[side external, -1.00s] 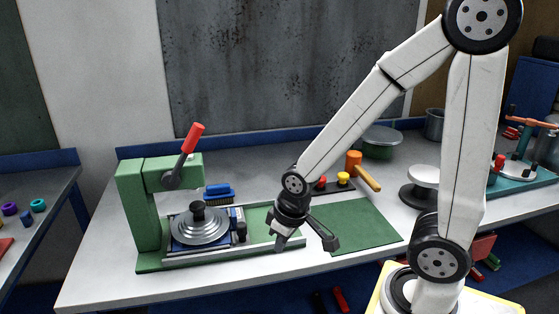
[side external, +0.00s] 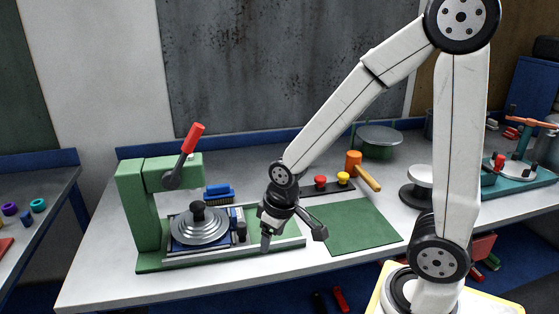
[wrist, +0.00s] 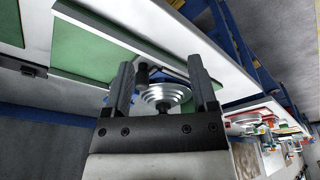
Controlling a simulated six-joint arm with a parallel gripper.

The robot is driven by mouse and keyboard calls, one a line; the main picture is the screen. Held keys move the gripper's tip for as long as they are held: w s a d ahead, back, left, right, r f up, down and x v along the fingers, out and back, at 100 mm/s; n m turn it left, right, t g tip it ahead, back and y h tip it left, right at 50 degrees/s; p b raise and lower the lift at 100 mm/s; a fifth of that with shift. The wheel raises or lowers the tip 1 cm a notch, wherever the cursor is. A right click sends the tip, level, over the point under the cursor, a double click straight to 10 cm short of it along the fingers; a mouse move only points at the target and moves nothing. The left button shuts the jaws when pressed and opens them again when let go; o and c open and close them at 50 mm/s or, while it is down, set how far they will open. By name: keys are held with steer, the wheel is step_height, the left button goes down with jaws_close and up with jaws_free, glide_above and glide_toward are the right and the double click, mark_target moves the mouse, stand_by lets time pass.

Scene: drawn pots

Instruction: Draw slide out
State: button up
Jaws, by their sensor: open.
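The slide (side external: 190,243) is a blue carriage bearing a silver stepped disc (side external: 200,228) with a black knob. It sits at the left of the pale-railed track, beside the green press (side external: 142,205) with its red-tipped lever. A small dark upright post (side external: 241,232) stands at the slide's right end. My gripper (side external: 292,238) is open and empty over the right part of the track, just right of the post. In the wrist view my gripper (wrist: 161,72) has the dark post (wrist: 143,73) between its spread fingers in line of sight; contact cannot be told. The disc (wrist: 170,94) shows beyond.
A green mat (side external: 350,226) lies bare to the right of the track. A grey round stand (side external: 418,185) is further right.

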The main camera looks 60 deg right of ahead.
steer(key=r+n+g, duration=0.2)
glide_above(241, 224)
steer(key=shift+f, duration=0.1)
steer(key=shift+s+f, duration=0.1)
steer(key=shift+f, duration=0.05)
steer(key=shift+f, duration=3.8)
jaws_close()
